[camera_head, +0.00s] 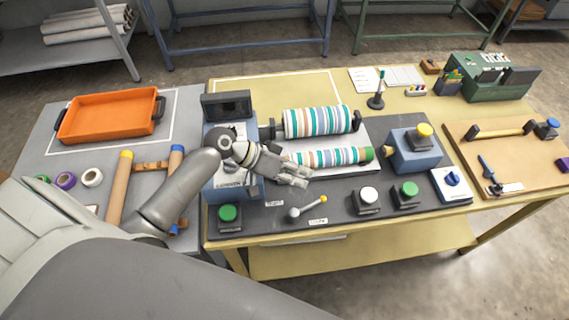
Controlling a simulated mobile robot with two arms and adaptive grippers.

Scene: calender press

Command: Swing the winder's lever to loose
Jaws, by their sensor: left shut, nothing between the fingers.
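A small silver lever (308,206) with a yellow tip sits on the dark mat at the front of the table, between two small white labels. Its yellow tip points right and slightly back. My left gripper (303,176) is shut and empty, in front of the lower striped roll and behind the lever, apart from the lever in the picture. The winder carries two striped rolls, a thick upper one (318,121) and a thinner lower one (335,157) with a green right end. My arm and gripper hide the lower roll's left end. My right gripper is not in view.
A green button (228,213) stands left of the lever; a white button (369,195) and another green button (409,189) stand to its right. A blue box with a yellow knob (424,131) is behind them. An orange tray (110,117) lies far left.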

